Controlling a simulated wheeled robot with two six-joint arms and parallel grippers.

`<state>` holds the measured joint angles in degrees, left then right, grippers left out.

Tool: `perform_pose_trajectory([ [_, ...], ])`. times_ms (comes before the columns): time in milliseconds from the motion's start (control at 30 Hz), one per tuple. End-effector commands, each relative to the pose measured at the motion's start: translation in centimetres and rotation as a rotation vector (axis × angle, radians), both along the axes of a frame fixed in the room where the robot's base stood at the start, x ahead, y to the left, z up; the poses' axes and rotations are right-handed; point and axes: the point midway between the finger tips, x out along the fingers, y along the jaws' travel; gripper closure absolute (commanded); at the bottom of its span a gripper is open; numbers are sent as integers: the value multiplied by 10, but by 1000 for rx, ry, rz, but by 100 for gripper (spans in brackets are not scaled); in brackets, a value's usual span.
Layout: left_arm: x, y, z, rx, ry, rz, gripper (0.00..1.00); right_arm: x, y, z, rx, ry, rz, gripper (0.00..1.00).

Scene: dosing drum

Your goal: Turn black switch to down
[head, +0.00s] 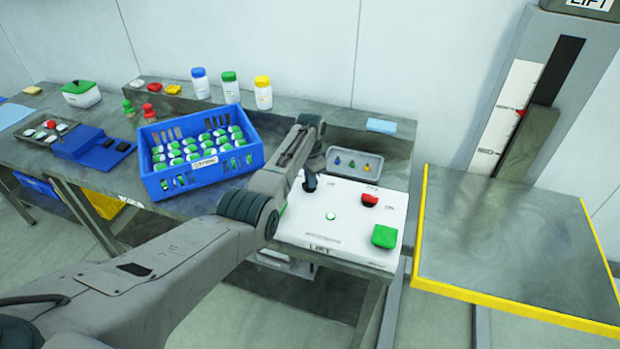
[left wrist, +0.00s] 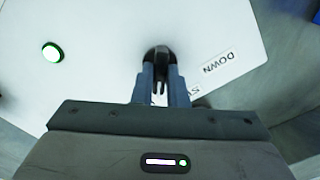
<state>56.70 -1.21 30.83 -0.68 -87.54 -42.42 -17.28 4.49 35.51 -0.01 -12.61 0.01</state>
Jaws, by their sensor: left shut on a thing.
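The black switch (head: 310,183) stands on the upper left part of the white LIFT panel (head: 290,228). My left gripper (head: 312,172) comes down on it from above, and my own wrist partly covers it in the head view. In the left wrist view the two fingers (left wrist: 161,82) are shut on the dark knob of the black switch (left wrist: 157,52). A second label is partly hidden behind the right finger. My right gripper is not in view.
A blue crate (head: 207,181) of green-and-white items stands left. The yellow-edged lift platform (head: 510,250) is right.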

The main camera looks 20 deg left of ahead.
Motion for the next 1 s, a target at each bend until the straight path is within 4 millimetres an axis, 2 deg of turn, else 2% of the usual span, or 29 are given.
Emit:
perform_pose_trajectory([
  [267,0,0,2,0,0,192,100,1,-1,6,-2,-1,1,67],
  [1000,1,0,2,0,-2,895,100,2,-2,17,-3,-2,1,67],
])
